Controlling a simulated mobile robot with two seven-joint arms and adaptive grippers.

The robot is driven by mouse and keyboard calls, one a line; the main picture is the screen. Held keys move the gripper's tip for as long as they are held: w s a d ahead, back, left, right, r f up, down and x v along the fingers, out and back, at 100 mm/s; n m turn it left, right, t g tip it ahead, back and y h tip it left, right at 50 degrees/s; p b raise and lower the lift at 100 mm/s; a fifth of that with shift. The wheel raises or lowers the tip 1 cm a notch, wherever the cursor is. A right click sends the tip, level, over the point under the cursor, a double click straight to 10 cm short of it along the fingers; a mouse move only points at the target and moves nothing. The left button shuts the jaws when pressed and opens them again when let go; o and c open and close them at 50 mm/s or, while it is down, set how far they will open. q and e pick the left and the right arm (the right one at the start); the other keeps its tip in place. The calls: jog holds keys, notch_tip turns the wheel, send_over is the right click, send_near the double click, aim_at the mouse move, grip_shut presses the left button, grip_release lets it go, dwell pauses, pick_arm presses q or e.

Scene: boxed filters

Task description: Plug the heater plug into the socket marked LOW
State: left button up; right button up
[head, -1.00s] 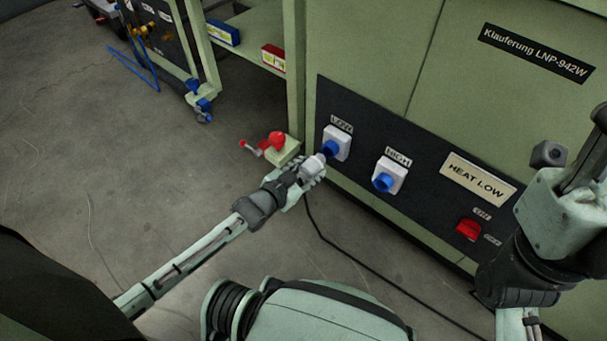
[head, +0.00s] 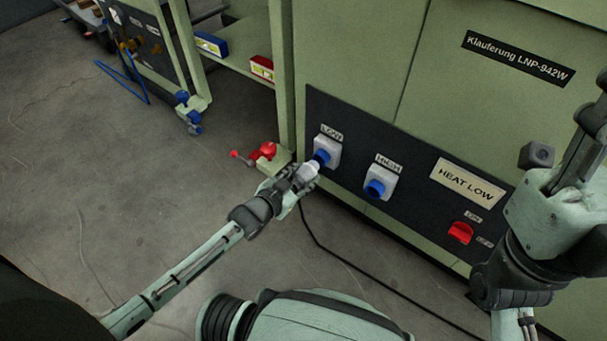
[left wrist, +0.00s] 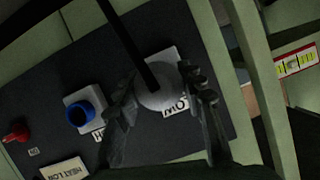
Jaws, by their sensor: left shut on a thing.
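My left gripper (head: 303,177) is shut on the pale grey heater plug (head: 309,171), whose black cable (left wrist: 128,42) runs off it. The plug is right in front of the blue-faced LOW socket (head: 331,149). In the left wrist view the plug (left wrist: 157,98) covers most of the LOW socket (left wrist: 165,62); whether it touches or enters the socket I cannot tell. The HIGH socket (head: 381,183), with its blue front, is to the right and empty. My right gripper (head: 588,135) is at the right edge, partly cut off, and its opening is unclear.
The cable (head: 365,266) trails across the floor.

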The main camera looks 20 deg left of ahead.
aim_at(312, 168)
pick_arm(q)
jog(key=shift+r+p, duration=0.1)
jog(key=shift+p, duration=0.35)
dwell(1.0)
jog(key=shift+w+d, duration=0.1)
jog(key=shift+w, duration=0.15)
jog(key=shift+w+d+b, duration=0.2)
jog(key=shift+w+d, duration=0.05)
jog(key=shift+w, duration=0.45)
jog(key=shift+w+d+b, duration=0.2)
jog(key=shift+w+d, duration=0.05)
jog(key=shift+w, duration=0.45)
jog(key=shift+w, duration=0.1)
dwell(0.4)
jog(key=o, duration=1.3)
